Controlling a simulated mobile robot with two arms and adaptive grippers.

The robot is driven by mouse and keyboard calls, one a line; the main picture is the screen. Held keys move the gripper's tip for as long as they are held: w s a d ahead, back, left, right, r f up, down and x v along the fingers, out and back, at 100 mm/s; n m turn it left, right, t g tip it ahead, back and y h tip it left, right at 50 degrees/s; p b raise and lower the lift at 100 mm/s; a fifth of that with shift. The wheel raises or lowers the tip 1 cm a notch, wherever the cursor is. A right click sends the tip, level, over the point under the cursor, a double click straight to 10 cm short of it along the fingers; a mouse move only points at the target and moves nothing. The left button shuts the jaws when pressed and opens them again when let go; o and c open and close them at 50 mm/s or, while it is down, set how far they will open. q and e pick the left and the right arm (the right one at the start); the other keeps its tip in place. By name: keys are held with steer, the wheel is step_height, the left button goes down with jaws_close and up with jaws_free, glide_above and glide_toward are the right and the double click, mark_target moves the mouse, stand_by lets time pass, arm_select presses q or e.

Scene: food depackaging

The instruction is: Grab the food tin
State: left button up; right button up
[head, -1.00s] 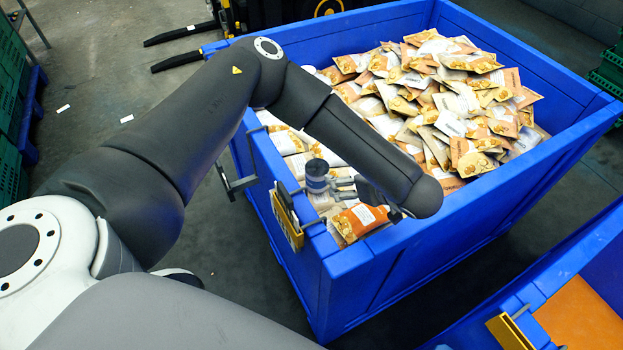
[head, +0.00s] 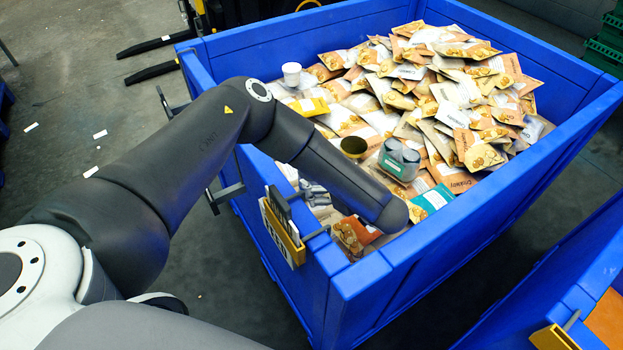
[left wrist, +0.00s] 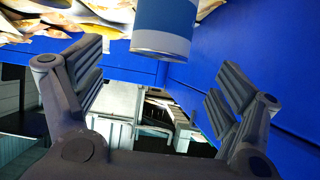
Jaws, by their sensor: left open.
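A blue tin with a silver rim (left wrist: 163,28) hangs into the top of the left wrist view, beyond and between the fingers, apart from both. My left gripper (left wrist: 157,80) is open and empty. In the head view the left gripper (head: 318,195) is mostly hidden behind my forearm, low over the crate's near left corner. An open gold tin (head: 354,147) and a white tin or cup (head: 291,74) are further back. I cannot tell which head-view tin matches the blue one.
The blue crate (head: 415,240) has high walls and is filled with food pouches (head: 450,90). A yellow tag holder (head: 283,232) is on its near left wall. Another blue crate (head: 560,270) stands at the lower right.

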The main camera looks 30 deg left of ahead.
arm_select(q)
steer(key=shift+w+a+f, duration=0.25)
steer(key=shift+a+f, duration=0.1)
steer(key=shift+f, duration=0.1)
steer(key=shift+w+a+f, duration=0.2)
steer(key=shift+a+f, duration=0.15)
steer(key=shift+f, duration=0.1)
steer(key=shift+p+x, duration=0.35)
steer(key=shift+x, duration=2.55)
steer(key=c, duration=1.4)
